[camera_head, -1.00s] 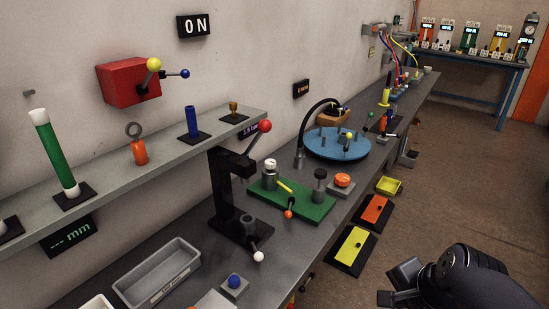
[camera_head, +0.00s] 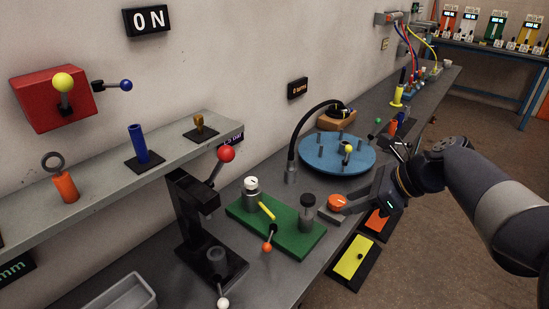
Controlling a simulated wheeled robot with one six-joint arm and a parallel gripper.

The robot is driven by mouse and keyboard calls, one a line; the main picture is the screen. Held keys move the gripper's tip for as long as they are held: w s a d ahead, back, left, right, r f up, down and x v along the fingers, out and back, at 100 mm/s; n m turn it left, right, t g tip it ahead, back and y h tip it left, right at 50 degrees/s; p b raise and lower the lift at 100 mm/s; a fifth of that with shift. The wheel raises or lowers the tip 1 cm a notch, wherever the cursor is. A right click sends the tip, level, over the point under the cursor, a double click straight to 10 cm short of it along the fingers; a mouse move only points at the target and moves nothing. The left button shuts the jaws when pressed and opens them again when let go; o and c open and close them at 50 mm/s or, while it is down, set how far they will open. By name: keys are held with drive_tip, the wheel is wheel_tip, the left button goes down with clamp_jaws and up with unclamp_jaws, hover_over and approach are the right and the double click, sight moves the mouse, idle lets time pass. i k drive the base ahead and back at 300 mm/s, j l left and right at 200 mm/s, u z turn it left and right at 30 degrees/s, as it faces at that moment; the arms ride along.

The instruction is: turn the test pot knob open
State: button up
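I cannot tell for sure which part is the test pot knob. An orange round knob (camera_head: 337,201) sits on a low grey base at the bench's front edge. Beside it is a green plate (camera_head: 292,243) with a white-topped metal cylinder (camera_head: 251,190), a black-topped grey post (camera_head: 307,208), a yellow bar (camera_head: 266,211) and an orange-ball lever (camera_head: 267,246). My gripper (camera_head: 356,204) reaches in from the right, its end close to the orange knob's right side. Its fingers are dark and small, so contact and opening are unclear.
A blue disc (camera_head: 318,167) with several pegs and a black hose (camera_head: 293,140) stands behind the knob. A black press (camera_head: 187,210) with a red-ball lever stands left of the green plate. Yellow (camera_head: 346,265) and orange (camera_head: 374,222) panels lie beyond the bench's front edge.

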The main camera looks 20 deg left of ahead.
sight(250, 183)
drive_tip(key=i+l+u, duration=0.2)
drive_tip(key=i, duration=0.25)
drive_tip(key=i+l+u, duration=0.2)
drive_tip(key=i, duration=0.2)
drive_tip(key=i+l+u, duration=0.2)
drive_tip(key=i, duration=0.2)
drive_tip(key=u, duration=0.85)
